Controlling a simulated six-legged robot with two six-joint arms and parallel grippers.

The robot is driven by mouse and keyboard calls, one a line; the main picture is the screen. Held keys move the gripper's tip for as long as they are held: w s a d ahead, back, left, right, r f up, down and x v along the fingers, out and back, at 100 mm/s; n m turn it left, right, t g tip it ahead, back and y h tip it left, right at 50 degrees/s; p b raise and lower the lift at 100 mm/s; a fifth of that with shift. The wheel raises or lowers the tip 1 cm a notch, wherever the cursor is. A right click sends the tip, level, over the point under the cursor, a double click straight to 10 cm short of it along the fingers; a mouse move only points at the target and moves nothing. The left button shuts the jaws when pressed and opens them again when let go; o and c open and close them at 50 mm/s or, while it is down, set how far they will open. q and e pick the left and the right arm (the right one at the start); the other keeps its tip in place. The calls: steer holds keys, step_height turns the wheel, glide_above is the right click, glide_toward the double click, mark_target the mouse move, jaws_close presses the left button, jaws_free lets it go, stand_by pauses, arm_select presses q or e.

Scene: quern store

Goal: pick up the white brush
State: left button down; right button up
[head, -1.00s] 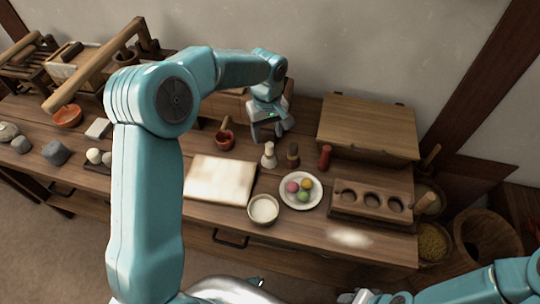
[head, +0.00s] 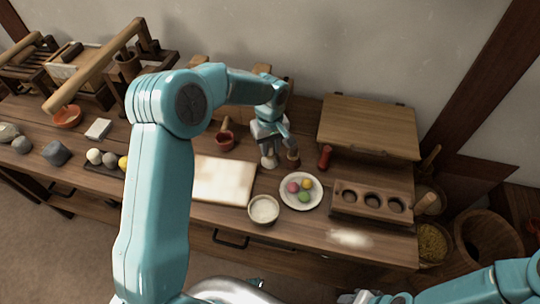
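The white brush (head: 268,162) stands upright on the wooden bench, with only its lower part showing; its upper part is hidden by my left gripper. My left gripper (head: 276,150) points down over the brush, its fingers apart. One finger is in front of the white brush, and the other is close to the brown brush (head: 293,159) on its right. I cannot tell whether the fingers touch either brush. My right arm comes in at the lower right, and its gripper (head: 358,297) is only partly in view at the bottom edge.
A red brush (head: 325,158) stands to the right. In front are a plate (head: 288,202) of coloured balls, a bowl of white powder (head: 263,209) and a pale board (head: 222,180).

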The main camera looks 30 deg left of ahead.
arm_select(q)
steer(key=shift+w+r, duration=0.1)
steer(key=shift+r, duration=0.3)
step_height(320, 180, up, 19)
steer(key=p, duration=0.1)
steer(key=shift+p, duration=0.4)
steer(key=shift+r, duration=0.1)
steer(key=c, duration=1.6)
jaws_free()
steer(key=shift+c, duration=1.1)
